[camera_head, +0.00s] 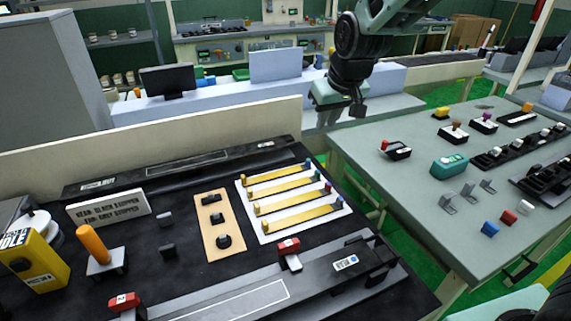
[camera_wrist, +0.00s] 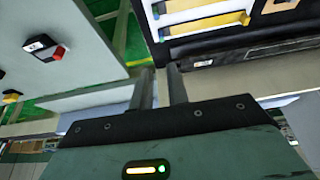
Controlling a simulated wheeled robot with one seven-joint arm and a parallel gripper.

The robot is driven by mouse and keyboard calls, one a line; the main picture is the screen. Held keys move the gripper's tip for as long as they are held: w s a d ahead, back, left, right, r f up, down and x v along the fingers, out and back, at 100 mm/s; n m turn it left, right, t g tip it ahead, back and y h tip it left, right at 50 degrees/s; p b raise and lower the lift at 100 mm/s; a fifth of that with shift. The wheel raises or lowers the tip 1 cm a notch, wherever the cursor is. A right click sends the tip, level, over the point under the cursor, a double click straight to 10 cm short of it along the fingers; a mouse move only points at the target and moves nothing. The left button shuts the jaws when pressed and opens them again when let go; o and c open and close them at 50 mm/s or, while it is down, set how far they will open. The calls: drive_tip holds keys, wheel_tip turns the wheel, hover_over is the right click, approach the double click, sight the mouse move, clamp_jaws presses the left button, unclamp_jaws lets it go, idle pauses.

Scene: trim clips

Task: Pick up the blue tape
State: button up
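A small blue block (camera_head: 489,229) lies on the grey-green table at the right, near its front edge, and looks like the blue tape. A red block (camera_head: 508,217) and a white block (camera_head: 525,207) lie in a row beside it. My gripper (camera_head: 345,112) hangs above the gap between the two tables, up and to the left of the blue block and well apart from it. In the wrist view my gripper (camera_wrist: 161,70) has its two fingers a little apart with nothing between them. The blue block does not show in the wrist view.
The right table (camera_head: 410,190) also holds grey clips (camera_head: 468,191), a teal box (camera_head: 449,167) and black fixtures. The left black bench (camera_head: 150,190) carries a white board with yellow strips and red-handled tools. A low cream wall (camera_head: 220,125) runs behind it.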

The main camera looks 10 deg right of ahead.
drive_tip(key=p, duration=0.1)
hover_over(309, 160)
drive_tip(key=s, duration=0.3)
drive_tip(key=f, duration=1)
drive_tip(key=shift+w+d, duration=0.1)
drive_tip(key=shift+d, duration=0.3)
drive_tip(key=shift+p+x, duration=0.95)
drive_tip(key=shift+x, duration=2)
drive_tip(key=shift+a, duration=0.15)
clamp_jaws()
